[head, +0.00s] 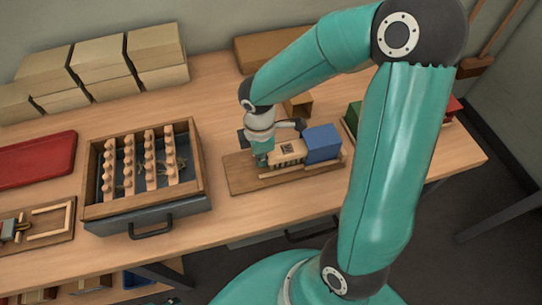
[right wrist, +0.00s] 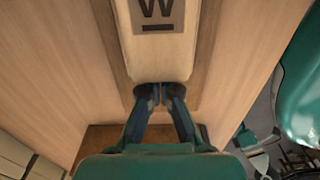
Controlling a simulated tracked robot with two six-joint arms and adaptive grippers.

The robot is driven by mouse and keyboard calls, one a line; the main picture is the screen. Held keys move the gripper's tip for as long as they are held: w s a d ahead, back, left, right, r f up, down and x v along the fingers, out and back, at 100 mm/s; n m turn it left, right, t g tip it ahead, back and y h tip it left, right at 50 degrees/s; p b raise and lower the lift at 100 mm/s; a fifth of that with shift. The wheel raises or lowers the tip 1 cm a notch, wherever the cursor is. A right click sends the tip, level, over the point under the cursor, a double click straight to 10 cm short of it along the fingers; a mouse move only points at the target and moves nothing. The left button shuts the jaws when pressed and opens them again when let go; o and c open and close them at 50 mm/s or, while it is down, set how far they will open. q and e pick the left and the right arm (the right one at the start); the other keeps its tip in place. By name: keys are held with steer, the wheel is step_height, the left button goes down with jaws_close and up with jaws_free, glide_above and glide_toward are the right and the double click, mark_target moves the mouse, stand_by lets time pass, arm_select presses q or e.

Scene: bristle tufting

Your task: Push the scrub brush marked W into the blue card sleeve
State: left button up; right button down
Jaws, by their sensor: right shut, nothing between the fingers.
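The scrub brush (head: 290,152) lies on a wooden board. Its pale wooden block (right wrist: 162,60) bears a grey label with a dark W in the right wrist view. In the head view its right end meets the blue card sleeve (head: 322,143); how far it reaches inside is hidden. My right gripper (head: 264,161) is at the brush's left end, opposite the sleeve. In the right wrist view its fingertips (right wrist: 161,90) are shut together, empty, at the end of the block. They look close to or against it; contact is unclear. My left gripper is not in view.
The wooden board (head: 240,178) has a low strip along its front edge. A wooden tray (head: 92,205) with rows of pale knobbed pieces stands left, above a drawer. A red tray (head: 38,160) and stacked boxes (head: 155,55) are farther left and back. Bare table lies between tray and board.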

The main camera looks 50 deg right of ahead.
mark_target(279, 150)
steer(key=shift+s+d+p, duration=0.2)
steer(key=shift+s+d, duration=0.5)
steer(key=shift+d, duration=0.4)
steer(key=shift+s+d+p, duration=0.25)
steer(key=shift+s+d, duration=0.4)
steer(key=shift+d, duration=0.4)
steer(key=shift+s+d+p, duration=0.2)
steer(key=shift+s+d, duration=0.5)
steer(key=shift+d, duration=0.4)
steer(key=shift+w+a+b, duration=0.2)
steer(key=shift+w+a, duration=0.25)
steer(key=shift+a, duration=0.2)
steer(key=shift+w+a+b, duration=0.15)
steer(key=shift+w+a, duration=0.25)
steer(key=shift+a, duration=0.25)
step_height(279, 150, up, 9)
steer(key=p, duration=0.8)
